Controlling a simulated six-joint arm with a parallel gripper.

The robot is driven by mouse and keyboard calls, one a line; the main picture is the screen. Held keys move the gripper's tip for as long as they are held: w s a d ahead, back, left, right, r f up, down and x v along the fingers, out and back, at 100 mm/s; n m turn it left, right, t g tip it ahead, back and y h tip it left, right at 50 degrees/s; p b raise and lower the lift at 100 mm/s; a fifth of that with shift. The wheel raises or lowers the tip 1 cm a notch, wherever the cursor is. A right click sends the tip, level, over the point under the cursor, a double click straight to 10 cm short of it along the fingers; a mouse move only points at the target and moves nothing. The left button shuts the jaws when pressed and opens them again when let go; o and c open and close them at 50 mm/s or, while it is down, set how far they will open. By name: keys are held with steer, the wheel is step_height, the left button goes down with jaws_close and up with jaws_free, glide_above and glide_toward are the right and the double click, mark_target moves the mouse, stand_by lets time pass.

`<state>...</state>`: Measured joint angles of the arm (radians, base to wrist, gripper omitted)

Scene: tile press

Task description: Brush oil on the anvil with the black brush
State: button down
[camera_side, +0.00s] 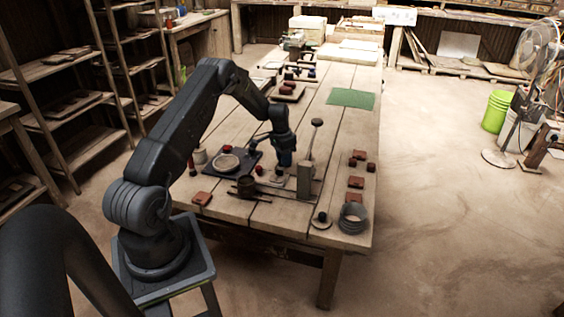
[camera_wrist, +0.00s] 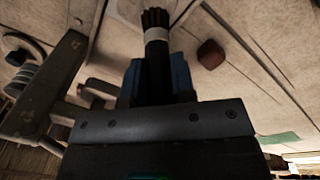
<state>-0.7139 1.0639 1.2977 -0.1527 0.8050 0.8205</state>
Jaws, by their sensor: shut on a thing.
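My gripper (camera_side: 284,157) points down over the table, just behind and left of the grey press (camera_side: 305,180) with its upright lever. In the wrist view my gripper (camera_wrist: 157,75) is shut on the black brush (camera_wrist: 156,20), which has dark bristles and a pale band. The bristles point away from the jaws. The press also stands at left in the wrist view (camera_wrist: 55,75).
Red-brown tiles (camera_side: 355,182) and a grey coil (camera_side: 353,218) lie at right. A green mat (camera_side: 350,98) lies farther back.

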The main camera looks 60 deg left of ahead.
steer(key=shift+w+a+f, duration=0.1)
steer(key=shift+w+a, duration=0.5)
steer(key=shift+s+d, duration=0.5)
steer(key=shift+s, duration=0.05)
steer(key=shift+s+d, duration=1.75)
steer(key=shift+s, duration=0.1)
steer(key=shift+w+a, duration=0.2)
steer(key=shift+a, duration=0.4)
steer(key=shift+w+a, duration=1.85)
steer(key=shift+a, duration=0.05)
steer(key=shift+s+d, duration=2.25)
steer(key=shift+d, duration=0.05)
step_height(320, 180, up, 8)
